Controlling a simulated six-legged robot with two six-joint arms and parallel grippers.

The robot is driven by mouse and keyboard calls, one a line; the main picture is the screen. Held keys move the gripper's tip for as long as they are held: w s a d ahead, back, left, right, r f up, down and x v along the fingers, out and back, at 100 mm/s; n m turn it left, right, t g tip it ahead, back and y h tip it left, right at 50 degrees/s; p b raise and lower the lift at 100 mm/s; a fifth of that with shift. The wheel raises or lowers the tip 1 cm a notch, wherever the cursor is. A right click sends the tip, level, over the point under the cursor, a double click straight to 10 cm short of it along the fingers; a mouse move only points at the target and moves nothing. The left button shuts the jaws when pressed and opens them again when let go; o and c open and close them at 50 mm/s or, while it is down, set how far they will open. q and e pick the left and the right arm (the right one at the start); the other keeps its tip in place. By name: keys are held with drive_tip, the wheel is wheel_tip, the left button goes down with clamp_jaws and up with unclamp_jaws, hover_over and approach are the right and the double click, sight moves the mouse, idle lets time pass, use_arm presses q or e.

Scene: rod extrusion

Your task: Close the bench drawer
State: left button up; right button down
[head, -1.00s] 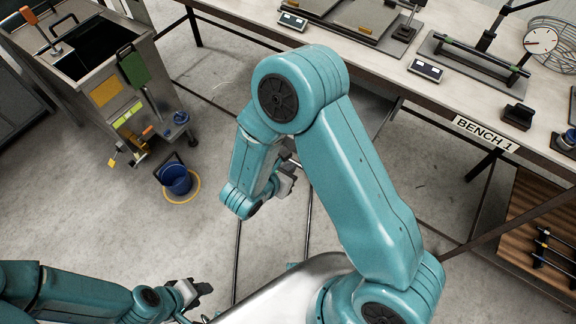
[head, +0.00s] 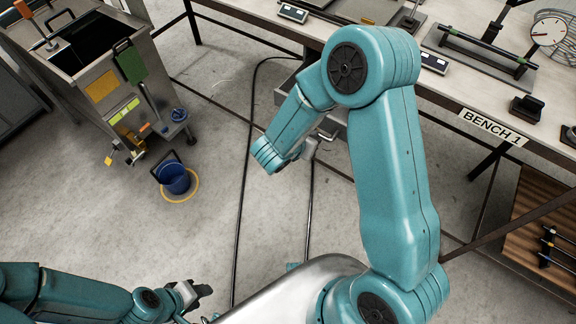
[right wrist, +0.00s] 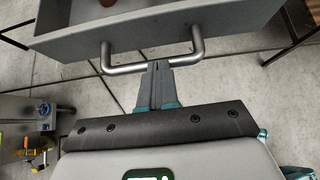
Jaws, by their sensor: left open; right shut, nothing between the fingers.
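The bench drawer (right wrist: 220,22) is grey and stands open in the right wrist view, its inside showing beyond the front panel. Its bar handle (right wrist: 126,68) faces me. My right gripper (right wrist: 158,64) is shut and empty, with its fingertips at the middle of the handle bar; I cannot tell whether they touch it. In the head view my right gripper (head: 310,147) is beside the drawer (head: 334,127), which my right arm mostly hides. My left gripper (head: 195,292) is open and empty, low at the left, far from the drawer.
The bench (head: 455,95) runs along the top right, with scales and fixtures on it. A reddish-brown object (right wrist: 108,8) lies in the drawer. Dark cables (head: 243,180) cross the open floor.

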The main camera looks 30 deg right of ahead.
drive_tip(key=w+d+b, duration=0.1)
drive_tip(key=w+d, duration=0.1)
drive_tip(key=d, duration=0.3)
drive_tip(key=w+d+b, duration=0.1)
drive_tip(key=w+d, duration=0.1)
drive_tip(key=d, duration=0.3)
drive_tip(key=w+d+b, duration=0.1)
drive_tip(key=w+d, duration=0.1)
drive_tip(key=d, duration=0.3)
drive_tip(key=shift+w+f, duration=0.1)
drive_tip(key=shift+w, duration=0.05)
drive_tip(key=shift+d, duration=0.15)
drive_tip(key=shift+r, duration=0.2)
drive_tip(key=shift+w, duration=0.1)
